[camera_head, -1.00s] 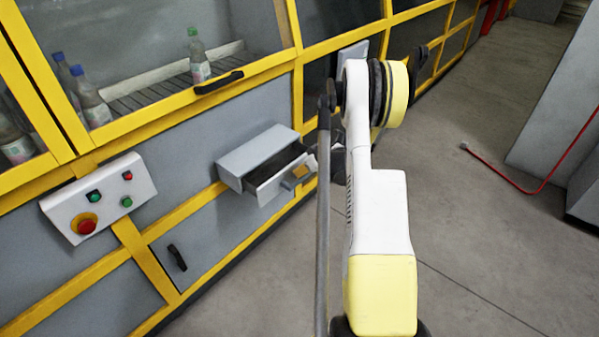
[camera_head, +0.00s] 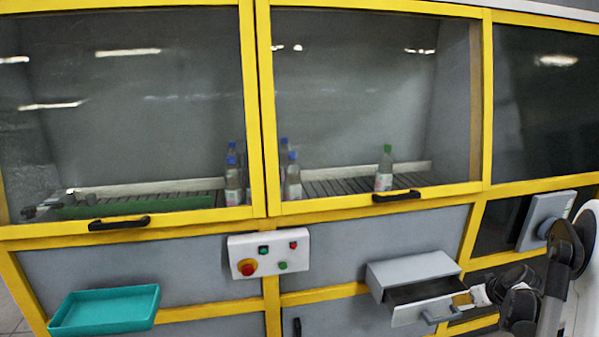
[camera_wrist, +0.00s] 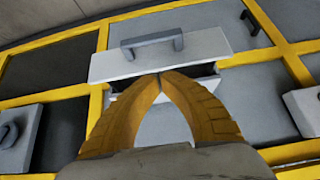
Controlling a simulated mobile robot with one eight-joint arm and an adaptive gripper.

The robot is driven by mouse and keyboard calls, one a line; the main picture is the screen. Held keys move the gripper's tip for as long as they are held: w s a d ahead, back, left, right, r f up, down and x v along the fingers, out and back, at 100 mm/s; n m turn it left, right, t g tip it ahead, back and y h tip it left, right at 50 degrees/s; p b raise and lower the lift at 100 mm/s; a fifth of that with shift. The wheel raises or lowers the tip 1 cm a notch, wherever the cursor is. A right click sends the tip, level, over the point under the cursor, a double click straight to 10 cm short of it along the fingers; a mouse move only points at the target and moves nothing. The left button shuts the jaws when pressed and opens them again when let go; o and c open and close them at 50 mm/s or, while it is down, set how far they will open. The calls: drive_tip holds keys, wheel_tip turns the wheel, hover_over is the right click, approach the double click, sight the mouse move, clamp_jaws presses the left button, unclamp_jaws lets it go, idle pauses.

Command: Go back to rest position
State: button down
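My gripper (camera_wrist: 160,78) shows in the wrist view with its two yellow-orange fingers meeting at the tips. It is shut, with nothing visible between the fingers. In the wrist view, the fingertips overlap the lower edge of the grey drawer front (camera_wrist: 205,48), which has a bar handle (camera_wrist: 150,41). I cannot tell whether they touch it. In the head view, the grey drawer (camera_head: 422,308) stands partly open at the lower right. My dark wrist is just right of it, and the fingertips are not clear there.
A yellow-framed machine has glass doors with handles (camera_head: 396,196) and bottles (camera_head: 384,168) behind them. A control box (camera_head: 269,254) with a red button is on its front. A teal tray (camera_head: 105,310) sticks out at the lower left. A grey panel (camera_head: 545,220) projects near my arm.

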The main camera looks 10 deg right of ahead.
drive_tip(key=s+a+r+g, duration=0.1)
drive_tip(key=s+a+r, duration=0.3)
drive_tip(key=a+r, duration=0.65)
drive_tip(key=s+a+r, duration=0.3)
drive_tip(key=a+r, duration=0.5)
drive_tip(key=a, duration=0.5)
drive_tip(key=s+a+r, duration=0.1)
drive_tip(key=s+a, duration=1.1)
drive_tip(key=s, duration=0.5)
drive_tip(key=shift+s+a+r+m+t+h, duration=0.3)
drive_tip(key=shift+a+r+m, duration=0.05)
drive_tip(key=shift+r+m, duration=0.05)
